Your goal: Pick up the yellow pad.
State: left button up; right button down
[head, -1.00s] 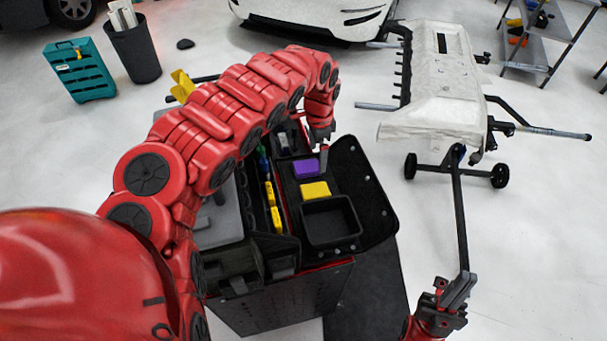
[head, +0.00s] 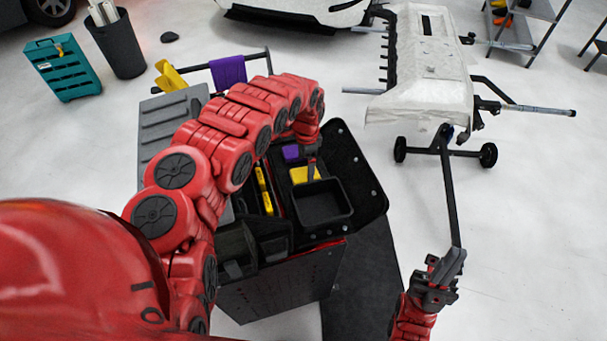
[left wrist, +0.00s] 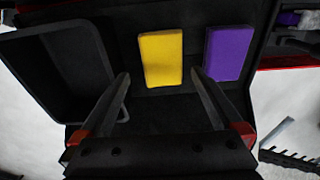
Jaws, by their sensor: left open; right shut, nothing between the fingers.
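The yellow pad (head: 304,174) lies in the black tray on top of the tool cart, between a purple pad (head: 291,152) and an empty square bin. My left gripper (head: 311,172) points down over the yellow pad and hides part of it. In the left wrist view the yellow pad (left wrist: 161,58) lies ahead, between the lines of the open fingers (left wrist: 160,88), with nothing held. The purple pad (left wrist: 228,53) is to its right there. My right gripper (head: 455,262) is shut and empty, off to the right of the cart.
The empty black bin (head: 322,205) borders the yellow pad; its wall also shows in the left wrist view (left wrist: 60,75). Yellow tools (head: 264,190) lie in a slot left of the tray. A white-covered bumper (head: 425,80) on a wheeled stand is at the right.

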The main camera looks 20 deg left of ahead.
aim_at(305, 174)
pick_arm(q)
jog(key=shift+s+d, duration=0.1)
jog(key=shift+d, duration=0.05)
jog(key=shift+f+p, duration=0.3)
jog(key=shift+p, duration=0.1)
jog(key=f, duration=0.2)
jog(key=f+p, duration=0.1)
jog(key=f, duration=0.1)
jog(key=shift+w+a+f, duration=0.1)
jog(key=shift+w+a, duration=0.25)
jog(key=shift+s+d+f, duration=0.1)
jog(key=shift+s+f, duration=0.1)
jog(key=shift+f, duration=0.1)
jog(key=shift+w, duration=0.1)
jog(key=c, duration=1.1)
jog(key=shift+c, duration=0.3)
